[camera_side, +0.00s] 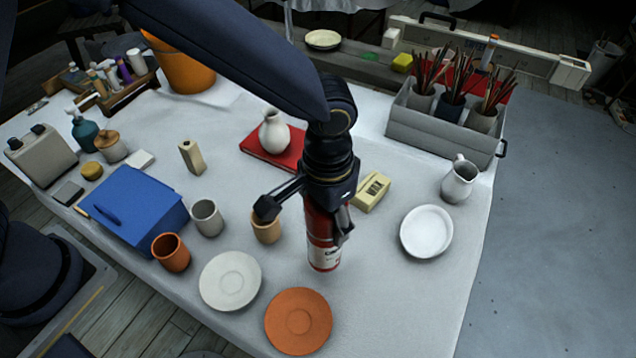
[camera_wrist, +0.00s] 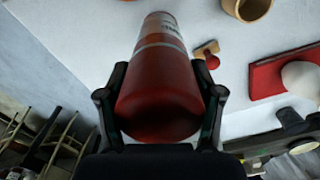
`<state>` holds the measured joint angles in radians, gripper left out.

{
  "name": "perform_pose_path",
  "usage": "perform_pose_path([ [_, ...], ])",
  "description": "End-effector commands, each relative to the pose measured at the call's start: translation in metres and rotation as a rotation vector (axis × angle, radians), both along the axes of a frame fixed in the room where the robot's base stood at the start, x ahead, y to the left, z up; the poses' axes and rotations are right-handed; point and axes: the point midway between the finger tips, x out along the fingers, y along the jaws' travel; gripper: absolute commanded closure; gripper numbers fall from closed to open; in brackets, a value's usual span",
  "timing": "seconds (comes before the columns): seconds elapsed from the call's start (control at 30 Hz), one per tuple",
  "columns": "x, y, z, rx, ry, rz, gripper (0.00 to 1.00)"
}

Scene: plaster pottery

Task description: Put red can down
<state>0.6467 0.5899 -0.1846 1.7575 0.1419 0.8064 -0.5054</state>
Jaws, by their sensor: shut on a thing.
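The red can (camera_side: 323,250), red with a white label band, is upright in the side view, below my gripper (camera_side: 328,222). My gripper is shut on it, with one finger on each side. In the wrist view the red can (camera_wrist: 160,90) fills the middle between the two fingers (camera_wrist: 160,78). The can's lower end is close to the white table (camera_side: 400,310); I cannot tell whether it touches. My fingers hide part of the can's upper half in the side view.
A tan cup (camera_side: 266,230) stands just left of the can. An orange plate (camera_side: 298,322) and a cream plate (camera_side: 230,280) lie in front and left. Table between can and bowl is clear.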

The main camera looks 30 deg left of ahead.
Motion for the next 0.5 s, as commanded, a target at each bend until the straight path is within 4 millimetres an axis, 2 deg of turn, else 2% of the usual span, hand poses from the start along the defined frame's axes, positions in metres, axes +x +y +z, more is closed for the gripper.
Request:
perform_pose_path([
  [0.1,0.010,-0.008,-0.014,0.000,0.000,0.000,1.00],
  [0.33,0.019,-0.014,-0.028,-0.001,-0.001,0.000,1.00],
  [0.5,0.018,-0.013,-0.054,0.001,0.001,-0.001,1.00],
])
